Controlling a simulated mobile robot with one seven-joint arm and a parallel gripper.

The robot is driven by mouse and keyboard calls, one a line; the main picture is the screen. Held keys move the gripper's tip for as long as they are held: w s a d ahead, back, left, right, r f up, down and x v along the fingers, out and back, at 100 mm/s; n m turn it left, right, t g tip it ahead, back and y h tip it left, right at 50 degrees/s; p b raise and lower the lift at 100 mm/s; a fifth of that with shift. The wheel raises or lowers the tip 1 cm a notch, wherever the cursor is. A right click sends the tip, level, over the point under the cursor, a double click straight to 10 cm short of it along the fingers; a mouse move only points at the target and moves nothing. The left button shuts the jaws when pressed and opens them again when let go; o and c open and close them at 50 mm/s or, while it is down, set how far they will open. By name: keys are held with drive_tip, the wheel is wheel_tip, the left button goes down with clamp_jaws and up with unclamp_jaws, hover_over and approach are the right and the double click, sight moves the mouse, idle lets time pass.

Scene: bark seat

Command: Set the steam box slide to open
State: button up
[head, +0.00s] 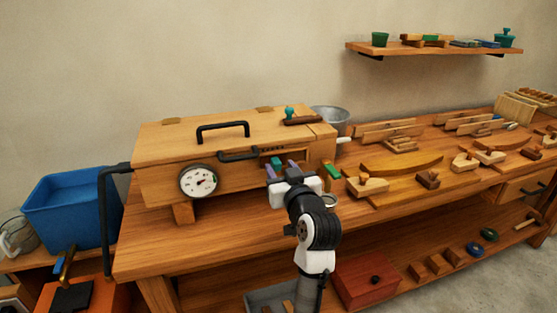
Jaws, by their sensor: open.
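The steam box (155,150) is a long wooden chest on the workbench. It has a black handle (222,129) on its lid, a second black handle (237,156) on its front and a round white dial (199,181). A small teal piece (276,162), which looks like the slide's knob, shows at the right of the box front, by a dark slot. My gripper (282,170) is open in front of it, its purple fingertips on either side of the teal piece in the picture. I cannot tell whether they touch it. My gripper hides part of the slide, so its setting is unclear.
A brown block with a teal knob (301,120) lies on the lid. A metal bucket (331,118) stands behind the box. Wooden tools and a plane (368,184) lie to the right on the bench. A blue tub (70,207) stands at the left.

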sight(276, 164)
drive_tip(key=shift+x, duration=1.4)
drive_tip(key=shift+c, duration=0.4)
clamp_jaws()
